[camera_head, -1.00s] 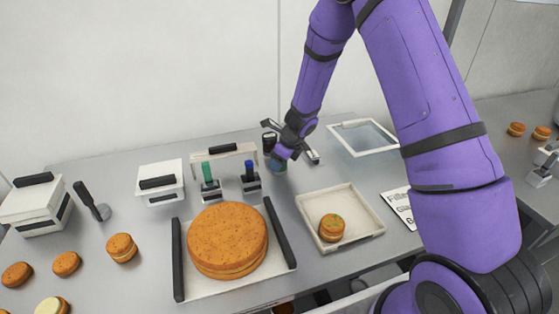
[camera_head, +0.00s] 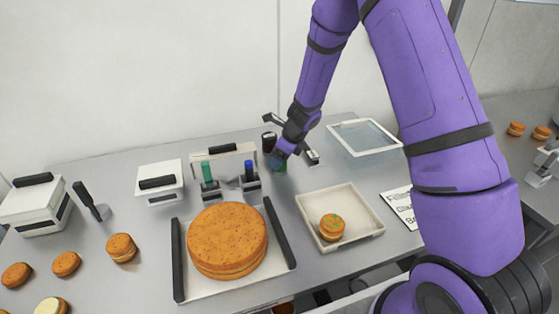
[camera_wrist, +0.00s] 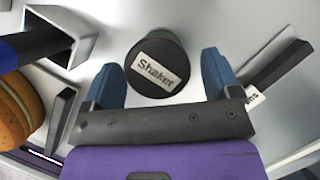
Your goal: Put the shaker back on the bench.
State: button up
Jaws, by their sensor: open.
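The shaker (camera_wrist: 157,74) is a dark cylinder with a white label reading "Shaker". In the wrist view it lies just beyond and between my two blue fingertips, with a gap on each side. In the head view a dark upright piece that looks like the shaker (camera_head: 268,141) stands on the bench (camera_head: 120,169) just behind my gripper (camera_head: 279,161). My gripper is open and low over the bench, and it also shows in the wrist view (camera_wrist: 160,70). The shaker's lower part is hidden.
Green-handled (camera_head: 207,174) and blue-handled (camera_head: 249,170) tools in holders stand close left of my gripper. A tray with a large orange round (camera_head: 228,235) lies in front. A pale tray (camera_head: 371,222) holds a sprinkled small round (camera_head: 332,226). A white frame (camera_head: 365,151) lies back right.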

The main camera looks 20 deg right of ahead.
jog(key=s+d+r+n, duration=0.1)
jog(key=s+r+n, duration=0.65)
jog(key=r, duration=0.65)
jog(key=s+d+r+n, duration=0.1)
jog(key=s+r+n, duration=0.65)
jog(key=r, duration=0.65)
jog(key=s+d+r+n+h, duration=0.1)
jog(key=s+r+n, duration=0.1)
jog(key=s+n, duration=0.2)
jog(key=s+d+r+n+t+h, duration=0.1)
jog(key=s+n, duration=0.3)
jog(key=s, duration=0.6)
jog(key=s+d+r+n+t+h, duration=0.1)
jog(key=s+d+r+n, duration=0.1)
jog(key=s, duration=0.6)
jog(key=shift+r+n, duration=0.9)
jog(key=shift+n, duration=0.1)
